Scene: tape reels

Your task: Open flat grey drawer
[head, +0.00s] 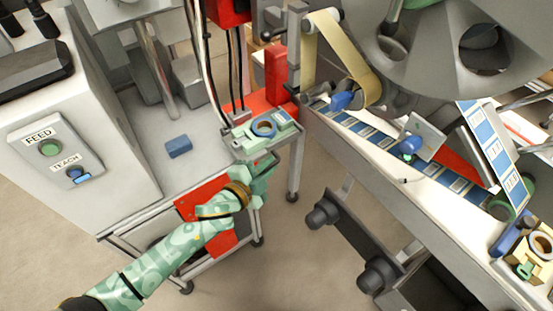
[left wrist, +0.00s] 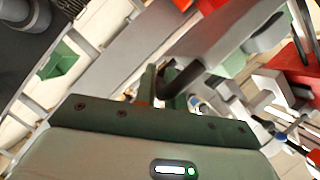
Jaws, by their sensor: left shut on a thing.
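The flat grey drawer (head: 250,149) is at the table's corner in the middle of the head view, under a small platform carrying a blue ring-shaped reel (head: 264,128) and green parts. My left gripper (head: 268,163) is at the drawer's front, shut on its handle. In the left wrist view, the green fingers (left wrist: 162,88) close around a dark handle bar (left wrist: 185,80) on a grey front (left wrist: 225,38). The fingers partly hide the handle. How far the drawer stands out is hard to tell. My right gripper is not in view.
A blue block (head: 178,147) lies on the grey table (head: 145,125), left of the drawer. A white box with FEED and TEACH buttons (head: 55,155) stands at the left. A labelling machine with a blue-label strip (head: 375,142) fills the right. Floor is clear below the drawer.

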